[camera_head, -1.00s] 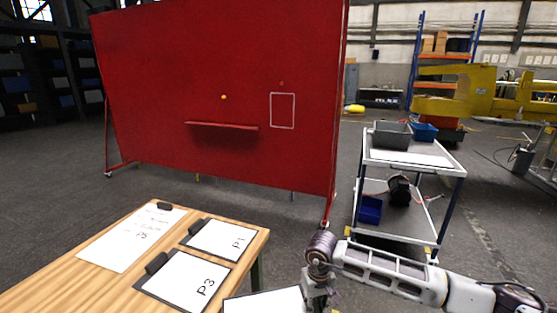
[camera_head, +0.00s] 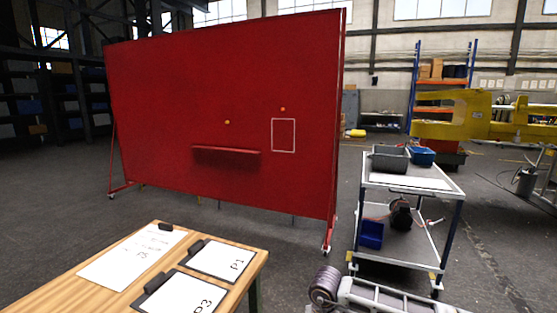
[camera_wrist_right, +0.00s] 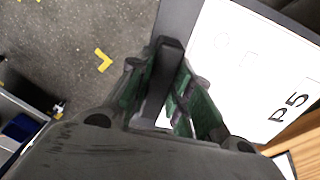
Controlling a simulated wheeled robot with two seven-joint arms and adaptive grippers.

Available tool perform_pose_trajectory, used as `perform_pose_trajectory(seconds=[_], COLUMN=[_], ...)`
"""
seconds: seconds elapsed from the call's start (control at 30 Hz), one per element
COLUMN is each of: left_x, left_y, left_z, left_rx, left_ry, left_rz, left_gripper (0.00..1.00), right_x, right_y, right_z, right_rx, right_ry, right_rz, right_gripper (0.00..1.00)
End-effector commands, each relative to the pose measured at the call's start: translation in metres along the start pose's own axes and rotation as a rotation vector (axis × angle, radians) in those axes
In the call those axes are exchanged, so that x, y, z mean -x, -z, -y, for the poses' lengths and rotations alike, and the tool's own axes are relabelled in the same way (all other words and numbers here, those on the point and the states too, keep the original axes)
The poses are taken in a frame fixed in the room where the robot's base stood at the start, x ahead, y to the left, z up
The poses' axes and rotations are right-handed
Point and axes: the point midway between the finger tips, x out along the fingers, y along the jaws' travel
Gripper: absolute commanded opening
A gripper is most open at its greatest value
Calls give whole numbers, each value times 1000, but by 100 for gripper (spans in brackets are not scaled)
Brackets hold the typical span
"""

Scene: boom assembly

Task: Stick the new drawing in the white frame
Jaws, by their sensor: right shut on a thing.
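The white frame (camera_head: 272,135) is a thin empty rectangle on the right part of the red board (camera_head: 165,90). In the right wrist view my right gripper (camera_wrist_right: 165,95) is shut on the black clip (camera_wrist_right: 163,75) of a dark-edged board with a white sheet (camera_wrist_right: 235,75) marked P5. The sheet extends to the right of the fingers. In the head view only part of my right arm shows at the bottom edge; its gripper and the held sheet are out of that picture. My left gripper is not in view.
A wooden table (camera_head: 215,288) holds a text sheet (camera_head: 130,262) and clipped sheets P1 (camera_head: 222,260) and P3 (camera_head: 185,295). The red board has a ledge (camera_head: 226,156) and two yellow-orange knobs. A trolley (camera_head: 450,180) with bins stands right. Floor before the board is open.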

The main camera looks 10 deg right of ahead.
Motion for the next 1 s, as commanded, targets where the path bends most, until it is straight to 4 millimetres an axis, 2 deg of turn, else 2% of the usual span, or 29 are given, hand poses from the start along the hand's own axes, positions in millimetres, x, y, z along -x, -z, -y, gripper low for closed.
perform_pose_trajectory(seconds=[0.17, 0.37, 0.73, 0.87, 1.0], left_x=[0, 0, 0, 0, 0], left_y=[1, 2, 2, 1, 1], left_z=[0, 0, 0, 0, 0], left_rx=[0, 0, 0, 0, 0], left_ry=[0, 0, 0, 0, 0], left_rz=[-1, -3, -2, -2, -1], left_gripper=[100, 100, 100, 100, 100], right_x=[-13, -42, -119, -132, -135], right_y=[-2, -8, -32, -37, -38], right_z=[1, 1, 0, 0, 0], right_rx=[-3, -5, -1, 3, 4], right_ry=[1, 1, -1, 0, 1], right_rz=[2, 3, 3, 0, -1], right_gripper=[0, 0, 0, 0, 0])
